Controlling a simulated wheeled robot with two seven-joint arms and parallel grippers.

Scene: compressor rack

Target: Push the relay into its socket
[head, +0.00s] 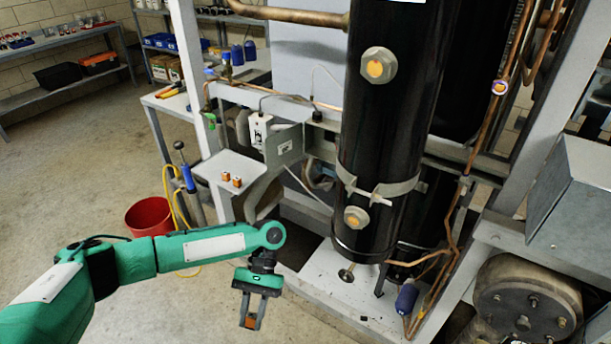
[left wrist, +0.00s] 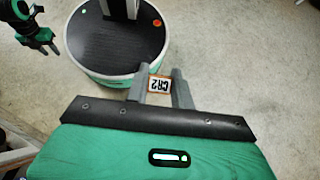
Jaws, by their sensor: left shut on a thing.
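My left gripper (head: 249,320) hangs in front of the rack, fingers pointing down, and is shut on a small orange relay (head: 250,322). In the left wrist view the relay (left wrist: 158,85) shows a white face marked CR2 between the fingertips (left wrist: 159,88). Two similar small orange and white blocks (head: 225,176) (head: 236,181) stand on a grey shelf plate (head: 228,164) on the rack, well above and behind the gripper. I cannot make out the socket. My right gripper (left wrist: 45,42) shows at the left wrist view's upper left; its jaws are unclear.
A grey panel (head: 285,147) with a white unit (head: 258,130) sits behind the shelf plate. A tall black cylinder (head: 385,120) stands right of it, with copper pipes (head: 455,220) beside. A red bucket (head: 149,217) and a blue-handled pump (head: 188,178) stand on the floor at left.

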